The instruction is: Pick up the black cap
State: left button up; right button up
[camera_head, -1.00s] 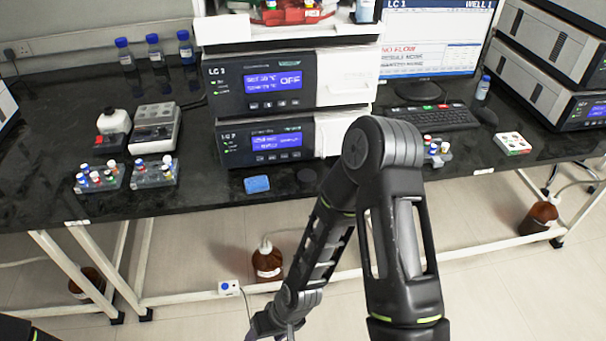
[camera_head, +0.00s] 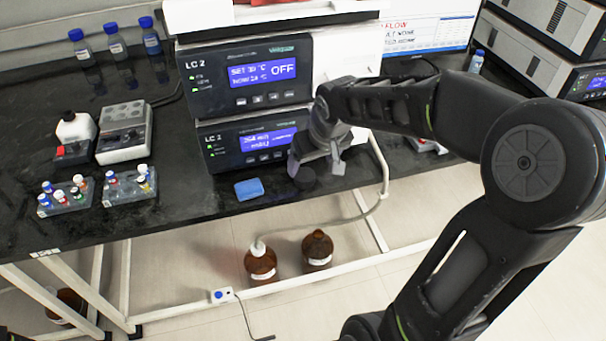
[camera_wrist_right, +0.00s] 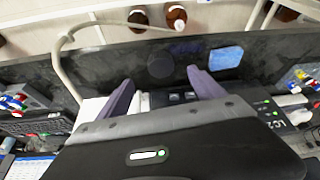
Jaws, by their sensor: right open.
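The black cap (camera_wrist_right: 160,66) is a dark, flat round disc on the black bench top near its front edge, hard to tell from the surface. In the head view the cap (camera_head: 306,181) shows faintly between and below my fingertips. My right gripper (camera_head: 316,170) is open, with its fingers pointing down in front of the lower LC 2 unit. In the right wrist view, the gripper (camera_wrist_right: 160,76) has its two purple-grey fingers apart, one on either side of the cap, with nothing between them. My left gripper is not visible.
A blue sponge-like block (camera_head: 249,189) lies left of the cap, close to the fingers. The lower LC 2 unit (camera_head: 225,150) stands just behind. Vial racks (camera_head: 68,197) are at the left. Brown bottles (camera_head: 317,250) and a tube (camera_head: 384,170) are below and beside the bench edge.

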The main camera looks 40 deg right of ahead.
aim_at(305, 176)
jog(key=shift+x, duration=1.35)
jog(key=shift+x, duration=2.7)
jog(key=c, duration=1.4)
jog(key=shift+r, duration=0.1)
notch_tip(305, 176, up, 18)
jog(key=shift+p, duration=0.6)
